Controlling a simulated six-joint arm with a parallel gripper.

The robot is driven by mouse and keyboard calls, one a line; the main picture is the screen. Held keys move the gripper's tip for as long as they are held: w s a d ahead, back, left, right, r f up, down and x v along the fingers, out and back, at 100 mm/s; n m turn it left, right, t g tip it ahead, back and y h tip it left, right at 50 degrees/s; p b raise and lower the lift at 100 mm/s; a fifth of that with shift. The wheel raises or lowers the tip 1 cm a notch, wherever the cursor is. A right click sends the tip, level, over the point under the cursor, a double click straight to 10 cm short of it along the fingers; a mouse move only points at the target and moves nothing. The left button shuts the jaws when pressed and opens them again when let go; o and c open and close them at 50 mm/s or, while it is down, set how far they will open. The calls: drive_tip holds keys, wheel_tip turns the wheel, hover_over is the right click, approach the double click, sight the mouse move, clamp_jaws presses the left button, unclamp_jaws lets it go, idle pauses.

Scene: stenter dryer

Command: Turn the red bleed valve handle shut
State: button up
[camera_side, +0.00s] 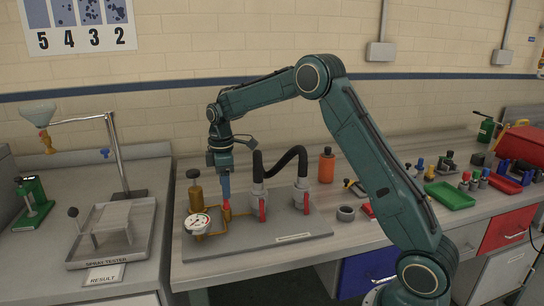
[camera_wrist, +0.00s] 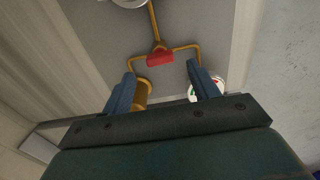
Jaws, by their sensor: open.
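The red bleed valve handle (camera_wrist: 160,57) sits at a junction of thin brass pipes, lying across the pipe that runs to the top of the wrist view. In the side view it is a small red-orange piece (camera_side: 227,209) under my fingers. My gripper (camera_side: 226,197) points straight down above it. In the wrist view my gripper (camera_wrist: 160,69) is open, its two blue fingers apart on either side of the handle's line. The handle shows between and slightly beyond the fingertips. I cannot tell whether either finger touches it.
A white-dial gauge (camera_side: 196,223) and a brass cylinder (camera_side: 195,199) stand close on the left. Two grey fittings with red levers (camera_side: 262,208) and a black hose (camera_side: 282,162) stand close on the right. The grey base plate (camera_side: 260,248) is clear in front.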

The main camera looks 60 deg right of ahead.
sight(226, 203)
drive_tip(key=shift+f, duration=2.35)
drive_tip(key=c, duration=1)
